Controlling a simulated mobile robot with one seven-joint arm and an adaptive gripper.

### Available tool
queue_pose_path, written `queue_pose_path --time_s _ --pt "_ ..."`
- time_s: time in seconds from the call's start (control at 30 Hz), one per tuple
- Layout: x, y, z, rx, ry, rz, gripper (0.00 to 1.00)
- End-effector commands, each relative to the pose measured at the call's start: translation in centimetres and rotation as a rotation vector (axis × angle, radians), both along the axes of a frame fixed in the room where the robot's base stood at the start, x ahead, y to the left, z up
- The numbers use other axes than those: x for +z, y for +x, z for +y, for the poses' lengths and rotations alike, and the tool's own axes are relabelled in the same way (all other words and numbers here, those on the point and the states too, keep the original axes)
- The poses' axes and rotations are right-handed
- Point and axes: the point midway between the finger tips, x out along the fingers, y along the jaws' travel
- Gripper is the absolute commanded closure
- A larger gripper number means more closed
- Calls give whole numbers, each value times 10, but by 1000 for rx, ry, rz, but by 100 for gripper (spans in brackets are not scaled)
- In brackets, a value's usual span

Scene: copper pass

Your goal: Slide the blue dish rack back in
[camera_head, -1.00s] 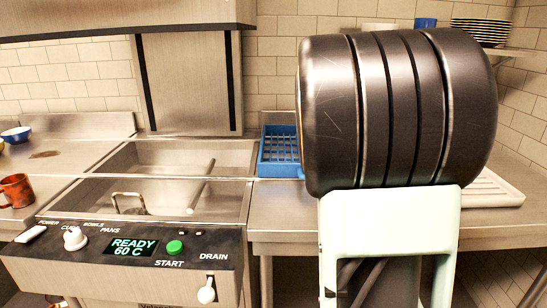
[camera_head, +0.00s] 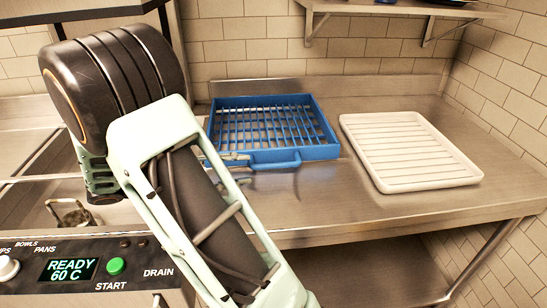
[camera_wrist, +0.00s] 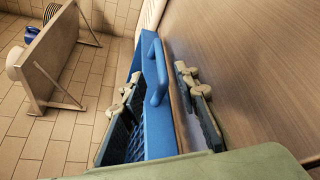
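The blue dish rack (camera_head: 318,152), an open tray with a slatted floor and a front handle (camera_head: 278,162), sits on the steel counter (camera_head: 330,205) right of the wash basin. In the wrist view the rack's wall (camera_wrist: 166,125) and handle (camera_wrist: 157,72) lie between the fingers of my gripper (camera_wrist: 158,88). The fingers are apart: one is over the rack's inside, the other outside over the counter, with a gap to the wall. In the head view my forearm hides most of the gripper and the rack's near left corner.
A white ribbed drainboard (camera_head: 408,150) lies right of the rack, with bare counter between. The machine panel (camera_head: 90,268) with a green button (camera_head: 115,266) is at lower left. A wall shelf (camera_head: 400,8) hangs above. The counter's front is clear.

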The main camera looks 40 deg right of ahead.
Motion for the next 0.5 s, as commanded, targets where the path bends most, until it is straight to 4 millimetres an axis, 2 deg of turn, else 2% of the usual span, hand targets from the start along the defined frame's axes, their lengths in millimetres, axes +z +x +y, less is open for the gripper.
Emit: queue_pose_path --time_s 0.17,0.5 --pt "-5 -6 -23 -5 -1 1 71" --pt "-19 -18 -82 -4 -1 1 71"
